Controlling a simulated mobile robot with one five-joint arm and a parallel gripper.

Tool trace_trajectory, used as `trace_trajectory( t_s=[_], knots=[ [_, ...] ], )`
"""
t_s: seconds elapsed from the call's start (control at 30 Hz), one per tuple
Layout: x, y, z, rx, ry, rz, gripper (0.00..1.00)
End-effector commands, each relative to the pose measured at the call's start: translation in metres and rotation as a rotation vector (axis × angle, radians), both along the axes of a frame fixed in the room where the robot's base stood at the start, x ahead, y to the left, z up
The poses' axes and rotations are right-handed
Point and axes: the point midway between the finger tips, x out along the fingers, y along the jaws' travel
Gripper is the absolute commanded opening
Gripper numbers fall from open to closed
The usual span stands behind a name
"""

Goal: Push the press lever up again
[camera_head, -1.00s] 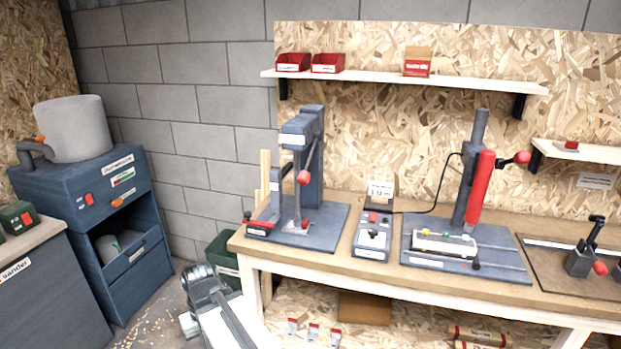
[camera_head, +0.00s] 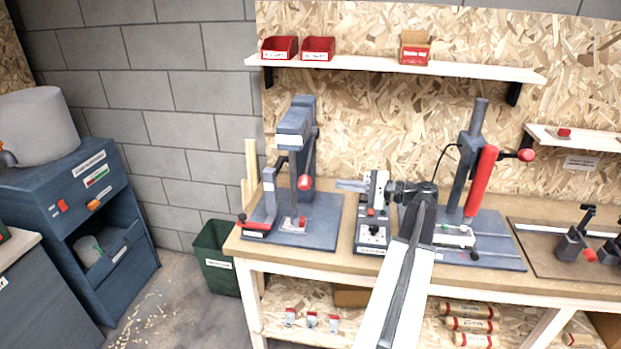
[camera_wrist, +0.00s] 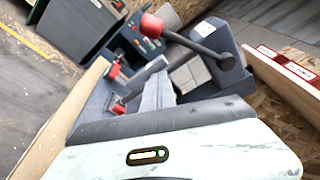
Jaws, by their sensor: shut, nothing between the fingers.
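The press (camera_head: 293,160) is a grey-blue machine at the left end of the bench. Its lever (camera_head: 312,155) hangs down from a pivot on the column's right side and ends in a red knob (camera_head: 305,183). In the wrist view the knob (camera_wrist: 151,26) and lever (camera_wrist: 190,44) show at the top, tilted, with the press column (camera_wrist: 210,55) behind. My gripper (camera_head: 342,184) is shut and empty. It points left towards the knob, with a gap between them in the head view; the depth gap is unclear. My gripper's pale housing fills the bottom of the wrist view.
Right of the press, a small control box (camera_head: 372,235) stands partly behind my gripper. A second stand with a red handle (camera_head: 481,182) is further right. A shelf (camera_head: 400,68) with red bins hangs above. A green bin (camera_head: 216,260) stands on the floor left of the bench.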

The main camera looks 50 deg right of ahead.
Motion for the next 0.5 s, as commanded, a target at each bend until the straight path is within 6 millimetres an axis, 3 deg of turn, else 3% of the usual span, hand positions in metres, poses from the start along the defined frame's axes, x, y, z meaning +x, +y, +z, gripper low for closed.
trace_trajectory(
  t_s=[0.27,0.5],
  knots=[
    [0.003,0.001,-0.002,-0.002,0.002,0.001,0.00],
    [0.037,0.016,-0.006,-0.002,0.003,0.004,0.00]
  ],
)
